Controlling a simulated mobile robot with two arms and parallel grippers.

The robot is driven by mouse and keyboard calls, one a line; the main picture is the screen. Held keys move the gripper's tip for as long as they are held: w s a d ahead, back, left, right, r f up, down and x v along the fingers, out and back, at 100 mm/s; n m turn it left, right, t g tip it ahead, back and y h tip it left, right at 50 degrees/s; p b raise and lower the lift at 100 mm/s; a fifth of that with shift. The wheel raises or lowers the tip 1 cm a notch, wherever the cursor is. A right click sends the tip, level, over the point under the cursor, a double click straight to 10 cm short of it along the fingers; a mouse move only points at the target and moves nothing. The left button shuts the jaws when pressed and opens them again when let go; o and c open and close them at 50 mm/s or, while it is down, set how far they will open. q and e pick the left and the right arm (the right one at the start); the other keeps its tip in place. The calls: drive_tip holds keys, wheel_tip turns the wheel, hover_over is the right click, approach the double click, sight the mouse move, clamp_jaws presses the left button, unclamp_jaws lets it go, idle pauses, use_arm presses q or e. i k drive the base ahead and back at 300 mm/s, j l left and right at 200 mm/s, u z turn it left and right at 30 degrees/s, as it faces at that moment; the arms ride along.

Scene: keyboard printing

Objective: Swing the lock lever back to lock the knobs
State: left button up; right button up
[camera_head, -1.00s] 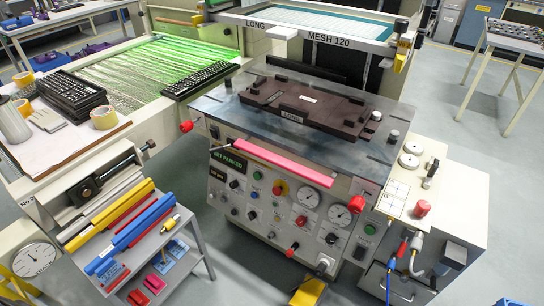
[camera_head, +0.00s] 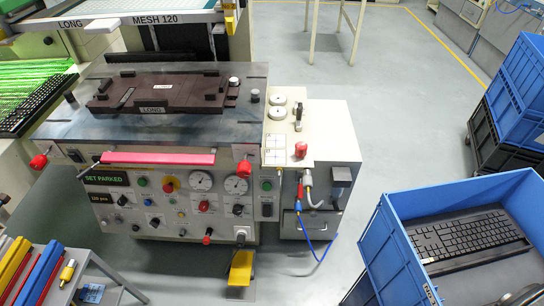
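Two pale round knobs, the upper knob (camera_head: 280,100) and the lower knob (camera_head: 277,114), sit on the cream side panel (camera_head: 322,140) at the right of the printing machine. A small black lever (camera_head: 298,114) stands just right of them; it looks like the lock lever. Its exact lock position is too small to tell. A red knob (camera_head: 300,150) sits nearer on the same panel. Neither of my grippers is in view, and nothing visible touches the lever or knobs.
The machine's bed (camera_head: 220,128) carries a dark fixture marked LONG (camera_head: 180,90). A pink-red bar (camera_head: 158,158) runs along its front. A blue crate (camera_head: 378,262) holding a black keyboard (camera_head: 465,238) stands at the lower right. Grey floor (camera_head: 400,120) is open beyond the side panel.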

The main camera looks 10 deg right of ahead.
sight(87, 171)
drive_tip(key=u, duration=0.9)
drive_tip(key=j+u, duration=0.4)
drive_tip(key=j, duration=0.15)
drive_tip(key=i+j+u, duration=0.15)
drive_tip(key=j+u, duration=0.25)
drive_tip(key=j, duration=0.15)
